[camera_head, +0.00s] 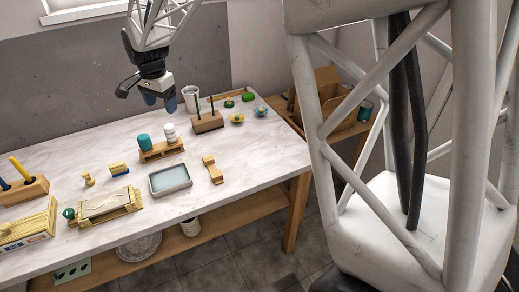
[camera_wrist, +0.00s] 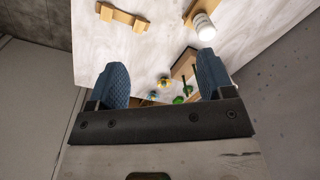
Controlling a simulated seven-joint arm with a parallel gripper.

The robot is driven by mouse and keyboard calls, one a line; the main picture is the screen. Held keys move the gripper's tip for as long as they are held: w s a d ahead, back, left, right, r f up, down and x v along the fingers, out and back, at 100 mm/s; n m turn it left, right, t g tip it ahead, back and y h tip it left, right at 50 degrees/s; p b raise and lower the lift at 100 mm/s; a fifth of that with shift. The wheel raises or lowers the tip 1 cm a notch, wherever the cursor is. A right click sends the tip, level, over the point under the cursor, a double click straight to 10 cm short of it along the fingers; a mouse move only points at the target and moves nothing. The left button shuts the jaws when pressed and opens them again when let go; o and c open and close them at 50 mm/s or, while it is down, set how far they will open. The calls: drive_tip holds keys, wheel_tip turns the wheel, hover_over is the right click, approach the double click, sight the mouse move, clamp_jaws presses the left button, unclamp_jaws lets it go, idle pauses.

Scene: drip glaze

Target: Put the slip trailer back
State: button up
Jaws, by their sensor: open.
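I cannot tell for sure which thing is the slip trailer. A white bottle (camera_head: 169,132) and a teal rounded container (camera_head: 145,141) stand on a low wooden rack (camera_head: 163,151) on the table. The white bottle also shows in the wrist view (camera_wrist: 205,28). An empty wooden rest (camera_head: 212,169) stands right of the grey tray; it also shows in the wrist view (camera_wrist: 122,18). My gripper (camera_head: 161,103) is open and empty, high over the back of the table.
A wooden block (camera_head: 207,123) with upright green sticks, a white cup (camera_head: 190,98) and small yellow, blue and green pieces (camera_head: 238,118) stand at the back right. A grey tray (camera_head: 170,180), wooden frame (camera_head: 105,207) and brush holder (camera_head: 24,191) are forward. Free table shows between them.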

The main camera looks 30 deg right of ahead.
drive_tip(key=s+d+r+n, duration=0.1)
drive_tip(key=s+d+r, duration=0.1)
drive_tip(key=s, duration=0.3)
drive_tip(key=s+d+r+n, duration=0.2)
drive_tip(key=s+r, duration=0.1)
drive_tip(key=s, duration=0.2)
drive_tip(key=s+d+f+n+t, duration=0.1)
drive_tip(key=s+d+n, duration=0.2)
drive_tip(key=s, duration=1.1)
drive_tip(key=s+d+f+n, duration=0.1)
drive_tip(key=s+d+n, duration=0.3)
drive_tip(key=s, duration=1.1)
drive_tip(key=shift+s+d+t, duration=0.2)
drive_tip(key=shift+t, duration=0.2)
